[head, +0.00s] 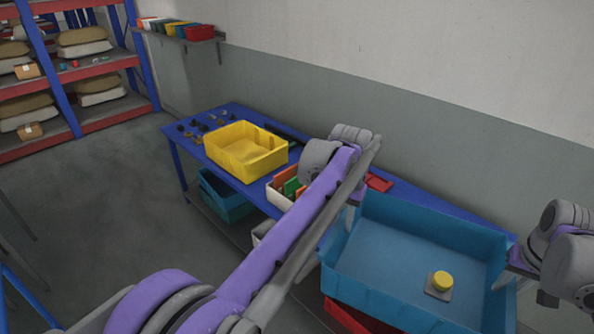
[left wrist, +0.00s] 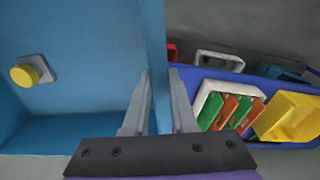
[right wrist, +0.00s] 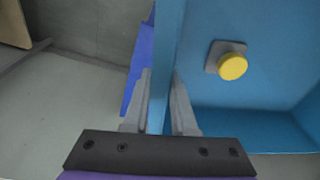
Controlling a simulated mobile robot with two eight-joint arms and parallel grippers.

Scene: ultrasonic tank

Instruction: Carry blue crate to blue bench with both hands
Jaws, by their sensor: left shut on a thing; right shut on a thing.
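The blue crate (head: 385,235) is at the lower right of the head view, level and open at the top. A grey block with a round yellow top (head: 440,284) lies inside it. My left gripper (left wrist: 159,82) is shut on the crate's left wall, one finger on each side. My right gripper (right wrist: 160,82) is shut on the opposite wall the same way. The blue bench (head: 215,122) runs along the wall behind the crate. The crate overlaps the bench's right part in view; I cannot tell whether it touches the top.
A yellow bin (head: 245,150) and a white bin (head: 277,192) with orange and green pieces sit left of the crate. Small dark parts lie at the bench's far left. A red bin (head: 345,318) shows below the crate. A shelving rack (head: 55,75) stands far left.

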